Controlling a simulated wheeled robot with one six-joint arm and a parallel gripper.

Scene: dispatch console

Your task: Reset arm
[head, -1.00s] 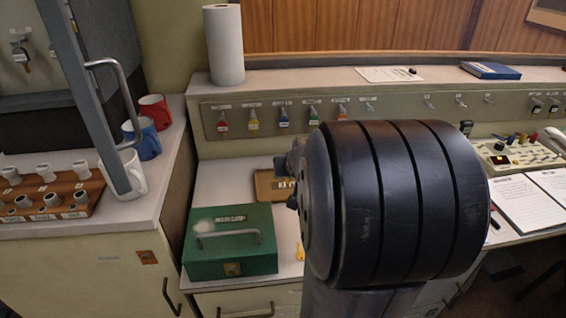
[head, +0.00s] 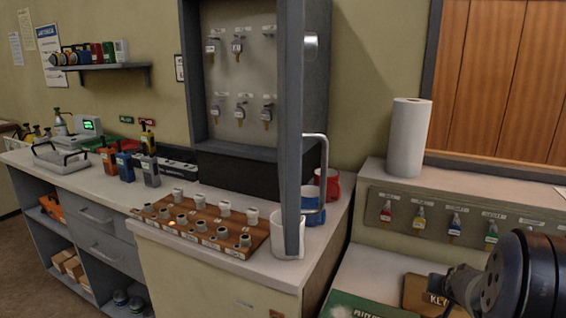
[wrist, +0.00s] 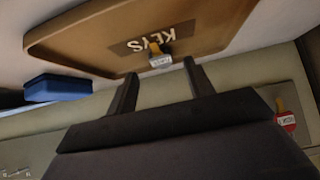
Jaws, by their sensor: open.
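My gripper (wrist: 162,84) shows in the wrist view with its two dark fingers apart and nothing between them. The brown KEYS tray (wrist: 90,40) lies beyond the fingertips. A key with a pale tag (wrist: 160,60) and a yellowish part lies on the tray by its label, just past the gap between the fingers; I cannot tell if the fingers touch the tray. In the head view part of the KEYS tray (head: 414,288) shows at the lower right beside my arm, which hides the rest. My fingers are not visible there.
Tagged keys hang on the low panel (head: 375,222) and in the open grey cabinet (head: 225,75). A white mug (head: 287,243), blue mug (head: 312,214) and paper roll (head: 408,138) stand nearby. A green box (head: 350,306) is below.

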